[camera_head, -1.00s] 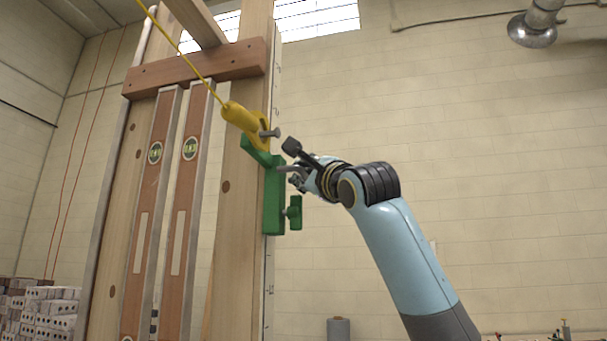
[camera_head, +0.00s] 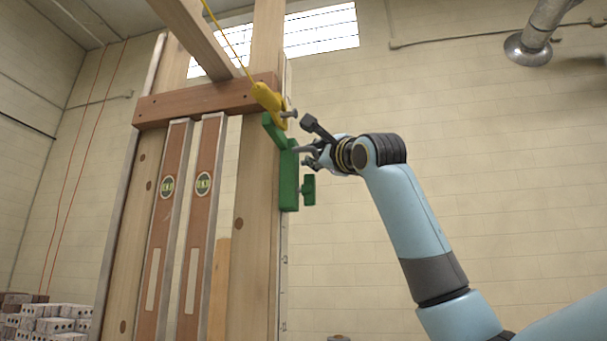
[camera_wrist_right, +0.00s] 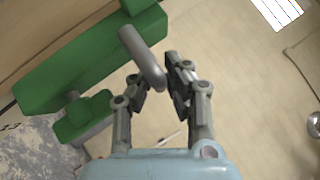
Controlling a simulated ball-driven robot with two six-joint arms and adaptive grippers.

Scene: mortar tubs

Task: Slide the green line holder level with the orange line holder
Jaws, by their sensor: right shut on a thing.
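The green line holder (camera_head: 289,180) sits on the edge of the upright wooden post (camera_head: 255,210), just below the crossbar. It has a green knob (camera_head: 308,190) on its right side and a grey peg (camera_wrist_right: 140,50) sticking out. My right gripper (camera_head: 307,156) is shut on that peg; its fingers (camera_wrist_right: 157,88) flank the peg's end in the wrist view. A yellow piece (camera_head: 267,99) with a yellow line sits at the top of the green holder. I cannot make out an orange line holder. My left gripper is not in view.
A red-brown crossbar (camera_head: 205,101) spans the posts, and two spirit levels (camera_head: 166,200) hang below it. A slanting timber (camera_head: 195,38) runs above. Bricks (camera_head: 45,320) are stacked at the lower left. The space right of the post is free apart from my arm.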

